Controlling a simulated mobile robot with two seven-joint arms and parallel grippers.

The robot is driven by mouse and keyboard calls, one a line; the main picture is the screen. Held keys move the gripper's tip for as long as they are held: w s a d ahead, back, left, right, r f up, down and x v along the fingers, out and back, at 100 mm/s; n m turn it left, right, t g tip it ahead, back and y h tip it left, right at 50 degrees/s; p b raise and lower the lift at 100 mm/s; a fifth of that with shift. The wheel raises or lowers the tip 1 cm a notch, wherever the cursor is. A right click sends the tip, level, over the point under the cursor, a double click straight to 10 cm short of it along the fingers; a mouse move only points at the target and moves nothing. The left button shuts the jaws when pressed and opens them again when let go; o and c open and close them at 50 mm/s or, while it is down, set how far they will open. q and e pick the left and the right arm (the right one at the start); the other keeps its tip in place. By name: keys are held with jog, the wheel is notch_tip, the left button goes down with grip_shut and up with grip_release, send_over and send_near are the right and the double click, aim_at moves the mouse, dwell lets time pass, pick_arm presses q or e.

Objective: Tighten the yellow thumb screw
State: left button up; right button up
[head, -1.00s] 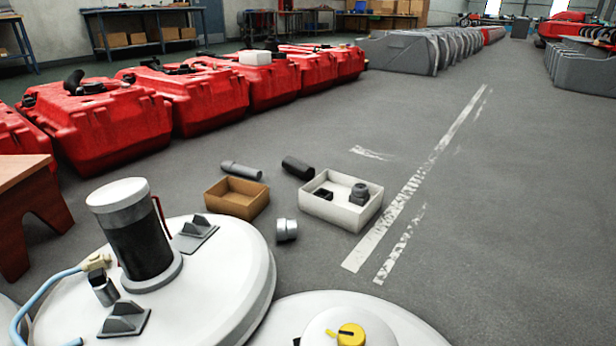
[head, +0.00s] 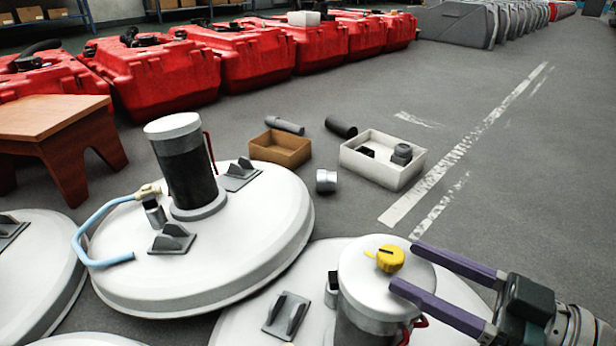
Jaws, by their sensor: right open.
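The yellow thumb screw (head: 390,258) sits on top of the round white cap (head: 365,280) of a tank in the lower right of the head view. A small yellow tab sticks out at its left. My right gripper (head: 402,266) comes in from the right with its two purple fingers spread apart. The fingertips lie near the screw's right side in the picture, one behind and one in front. No contact with the screw can be made out. My left gripper is not in view.
A second white tank lid (head: 260,240) with a dark cylinder (head: 187,175) and a blue hose (head: 95,225) stands at left. A brown box (head: 280,150) and a white box (head: 375,170) lie on the floor behind. A wooden stool (head: 50,118) stands far left. Floor at right is clear.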

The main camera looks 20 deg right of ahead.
aim_at(402, 264)
jog(key=b+x, duration=0.1)
jog(key=x, duration=0.3)
jog(key=shift+w+a, duration=0.15)
jog(key=shift+w, duration=0.1)
grip_shut()
dwell(0.4)
